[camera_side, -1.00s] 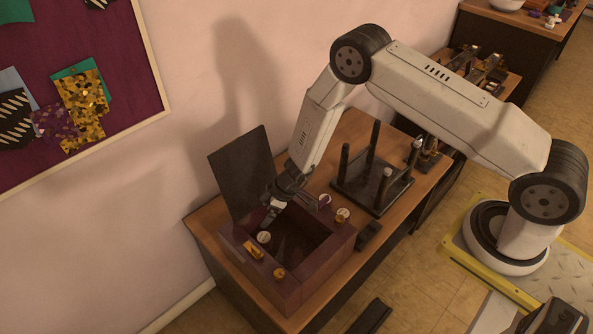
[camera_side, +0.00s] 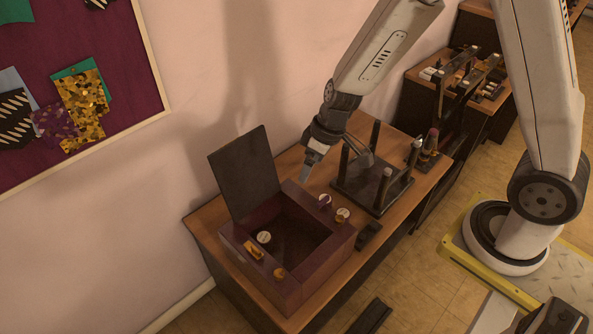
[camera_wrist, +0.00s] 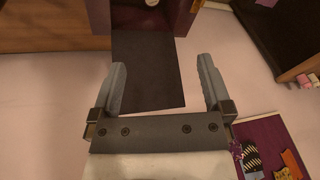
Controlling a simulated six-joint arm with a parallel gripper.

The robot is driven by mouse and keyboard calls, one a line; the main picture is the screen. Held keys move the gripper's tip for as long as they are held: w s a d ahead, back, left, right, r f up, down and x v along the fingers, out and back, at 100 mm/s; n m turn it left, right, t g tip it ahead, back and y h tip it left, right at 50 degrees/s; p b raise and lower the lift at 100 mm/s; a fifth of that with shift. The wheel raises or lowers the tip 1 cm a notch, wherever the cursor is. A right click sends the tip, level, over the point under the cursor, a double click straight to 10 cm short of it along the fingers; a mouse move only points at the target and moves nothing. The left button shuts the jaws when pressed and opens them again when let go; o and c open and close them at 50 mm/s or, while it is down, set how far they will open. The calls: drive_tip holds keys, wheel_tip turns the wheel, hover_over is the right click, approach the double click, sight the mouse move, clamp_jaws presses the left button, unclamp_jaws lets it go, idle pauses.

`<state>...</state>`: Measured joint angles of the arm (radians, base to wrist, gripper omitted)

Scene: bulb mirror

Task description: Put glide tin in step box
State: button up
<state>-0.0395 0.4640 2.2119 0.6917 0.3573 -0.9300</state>
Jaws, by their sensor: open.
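The step box (camera_side: 316,284) is a dark purple open box on the wooden desk, its dark lid (camera_side: 245,172) standing up at the back left. A small round pale-topped tin (camera_side: 264,237), seemingly the glide tin, is inside the box near its left wall. It also shows at the top edge of the wrist view (camera_wrist: 152,3). My gripper (camera_side: 338,168) is open and empty, above and behind the box, apart from it. In the wrist view my gripper (camera_wrist: 161,70) has its fingers spread, with the dark lid beyond them.
A dark stand with upright posts (camera_side: 373,187) is right of the box, close to my gripper. Gold and pale fittings (camera_side: 342,215) sit on the box's rim. A small dark block (camera_side: 369,235) lies beside the box. A pinboard (camera_side: 120,60) hangs on the wall.

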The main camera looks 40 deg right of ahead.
drive_tip(key=s+d+r+m+h, duration=0.2)
drive_tip(key=s+d+r, duration=0.3)
drive_tip(key=s, duration=0.4)
drive_tip(key=shift+s+d+r+m+t+h, duration=0.2)
drive_tip(key=shift+s+r+m+t+h, duration=0.15)
drive_tip(key=shift+r+m, duration=0.5)
